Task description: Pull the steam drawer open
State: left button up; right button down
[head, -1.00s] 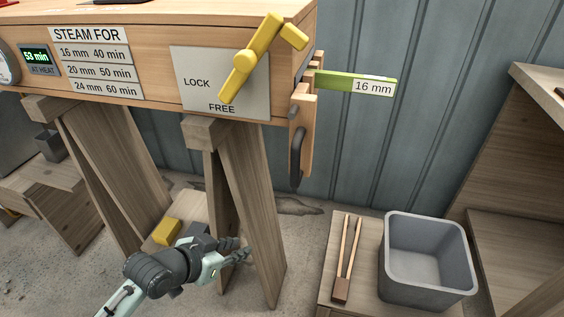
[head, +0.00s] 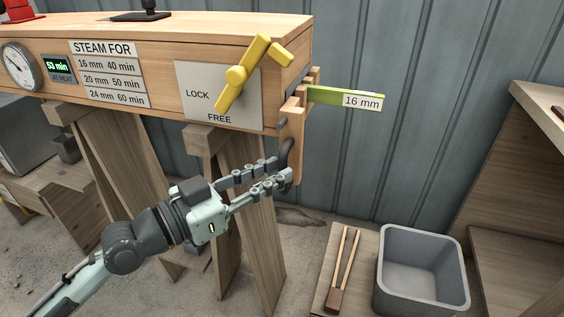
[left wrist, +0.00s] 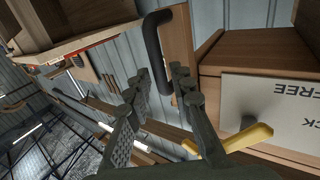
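The steam drawer's wooden front (head: 297,130) is at the right end of the long wooden steam box (head: 150,45). Its dark curved handle (head: 288,150) is partly hidden by my left gripper (head: 282,170). My left gripper is open, its fingertips close to the handle. In the left wrist view the handle (left wrist: 153,40) stands just beyond the gap between the fingertips (left wrist: 160,78); I cannot tell if they touch it. The drawer front looks close against the box end. The yellow lever (head: 237,75) has its lower tip near FREE. My right gripper is out of view.
A green strip marked 16 mm (head: 345,97) sticks out right above the handle. Wooden trestle legs (head: 255,215) stand below the box. A grey bin (head: 422,270) and wooden tongs (head: 343,270) rest on a low stand at lower right.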

pick_arm(q)
jog(key=shift+x, duration=1.4)
jog(key=shift+c, duration=0.6)
grip_shut()
